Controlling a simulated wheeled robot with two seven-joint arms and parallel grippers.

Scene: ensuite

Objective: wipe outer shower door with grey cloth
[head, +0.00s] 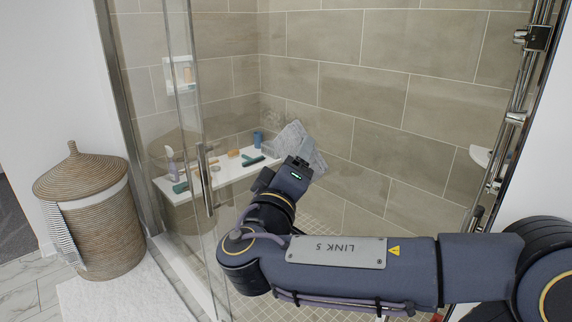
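The clear glass shower door has a vertical metal handle (205,180) at its left edge and metal fittings (535,38) at the right. My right arm comes in from the right, across the front of the glass. My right gripper (301,158) is at the grey cloth (312,150) and appears shut on it; the fingertips are hidden. The cloth is spread at the glass, tilted, though I cannot tell whether it touches. A pale smudgy patch (263,113) shows left of the cloth. My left gripper is out of view.
A lidded wicker basket (100,225) with a striped towel (62,237) stands at left by a white mat (110,297). Through the glass, a white bench (225,175) holds several bottles and bath items. A tiled niche and corner shelf (481,157) are farther inside.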

